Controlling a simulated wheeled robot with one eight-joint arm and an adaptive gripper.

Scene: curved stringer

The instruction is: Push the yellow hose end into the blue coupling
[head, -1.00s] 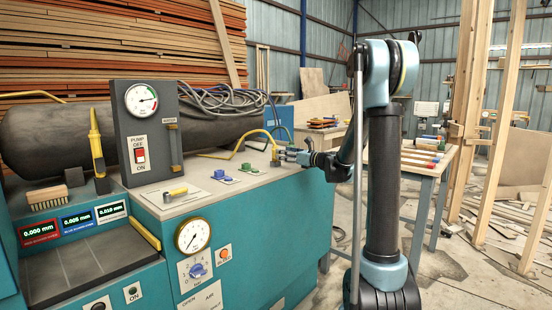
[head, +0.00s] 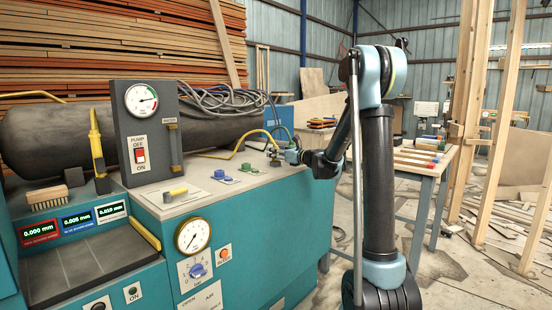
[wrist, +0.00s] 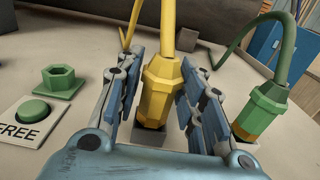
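The yellow hose end (wrist: 159,88) is a hexagonal fitting standing upright at a small block on the bench top, its yellow hose rising from it. My gripper (wrist: 163,62) is around it, one finger on each side; I see a gap beside its lower part and no clear grip. In the head view my gripper (head: 287,154) is at the bench's right end, where the yellow hose (head: 252,134) arches down. A small blue piece (head: 219,174), seemingly the blue coupling, is on the bench left of my gripper; its opening is too small to make out.
A green hose end (wrist: 262,107) stands close right of my gripper. A green hexagonal coupling (wrist: 61,81) and a green button (wrist: 32,110) marked FREE are to the left. A dark gauge panel (head: 147,135) stands farther left. Grey cables (head: 222,100) lie behind.

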